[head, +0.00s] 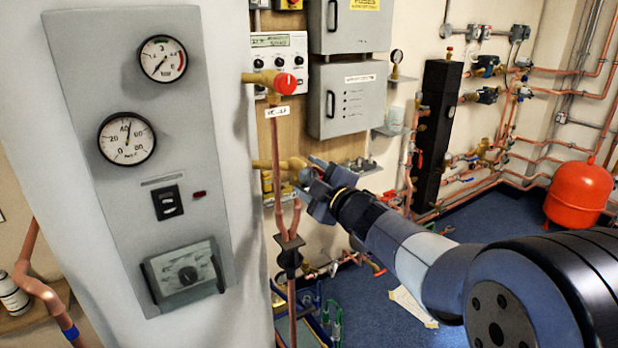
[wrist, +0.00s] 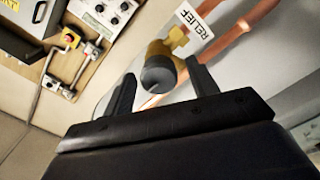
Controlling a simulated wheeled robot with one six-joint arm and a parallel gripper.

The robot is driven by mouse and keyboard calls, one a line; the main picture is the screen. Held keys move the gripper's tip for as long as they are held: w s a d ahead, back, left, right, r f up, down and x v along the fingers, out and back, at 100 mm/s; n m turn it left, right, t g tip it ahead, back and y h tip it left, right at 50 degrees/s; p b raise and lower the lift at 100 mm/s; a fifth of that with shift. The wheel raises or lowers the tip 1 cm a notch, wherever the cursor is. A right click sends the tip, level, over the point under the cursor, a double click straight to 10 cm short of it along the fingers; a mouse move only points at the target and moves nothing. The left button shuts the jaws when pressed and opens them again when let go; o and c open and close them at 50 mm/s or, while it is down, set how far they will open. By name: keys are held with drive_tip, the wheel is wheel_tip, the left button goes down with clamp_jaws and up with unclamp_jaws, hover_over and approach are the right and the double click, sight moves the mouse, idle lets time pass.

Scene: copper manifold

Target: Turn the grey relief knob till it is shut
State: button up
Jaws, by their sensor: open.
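The grey relief knob (wrist: 159,74) is a round dark-grey cap on a brass valve body (wrist: 177,40) in the wrist view. A white tag (wrist: 196,32) reading RELIEF hangs beside it. My gripper (wrist: 161,87) is open, with one finger to either side of the knob in the picture. I cannot tell whether either finger touches it. In the head view my gripper (head: 308,184) is by the lower brass fitting (head: 280,164) on the boiler's side. The grey knob cannot be made out there behind my gripper.
A red knob (head: 285,83) on another brass valve sits above, over the copper pipe (head: 277,140). The white boiler casing (head: 225,60) stands close on the left. Grey boxes (head: 350,95) hang on the wall behind.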

drive_tip(key=v, duration=1)
drive_tip(key=x, duration=1)
drive_tip(key=shift+w+a, duration=0.2)
drive_tip(key=shift+w, duration=0.1)
drive_tip(key=shift+s+d, duration=0.1)
drive_tip(key=shift+s, duration=0.05)
